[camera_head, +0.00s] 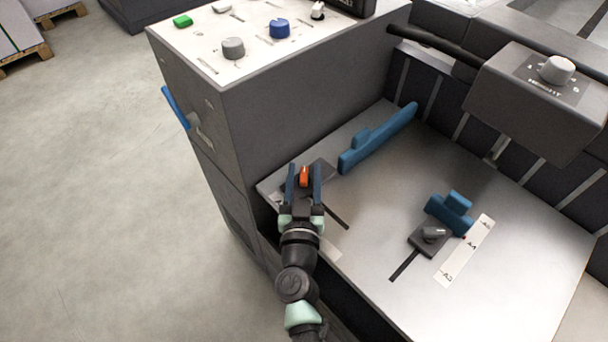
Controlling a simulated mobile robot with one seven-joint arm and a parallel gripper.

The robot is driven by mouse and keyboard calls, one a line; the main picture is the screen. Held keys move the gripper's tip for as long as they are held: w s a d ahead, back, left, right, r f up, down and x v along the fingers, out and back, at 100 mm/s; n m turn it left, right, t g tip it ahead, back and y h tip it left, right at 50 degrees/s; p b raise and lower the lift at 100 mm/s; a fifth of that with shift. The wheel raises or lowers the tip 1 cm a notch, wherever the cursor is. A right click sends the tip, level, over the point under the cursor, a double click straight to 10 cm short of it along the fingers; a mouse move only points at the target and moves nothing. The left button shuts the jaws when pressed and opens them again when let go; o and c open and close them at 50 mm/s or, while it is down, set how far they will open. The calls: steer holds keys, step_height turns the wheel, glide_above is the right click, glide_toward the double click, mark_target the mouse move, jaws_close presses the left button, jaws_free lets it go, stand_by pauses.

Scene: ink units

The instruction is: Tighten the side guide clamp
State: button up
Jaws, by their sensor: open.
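An orange lever (304,178) shows between the fingers, with a gap visible on each side. The lever sits on a dark clamp block (322,170) that the fingers partly hide. A long blue guide (378,139) stands just to the right of this block. I cannot tell from markings which clamp is the side guide's, or how tight either is.
A size scale strip (464,250) lies on the tray (370,265). A tall grey cabinet (290,105) with knobs on top stands left of the tray. A dark overhanging box with a knob (540,95) stands at upper right. The tray's middle is clear.

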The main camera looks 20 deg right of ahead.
steer(key=shift+c, duration=0.2)
jaws_close()
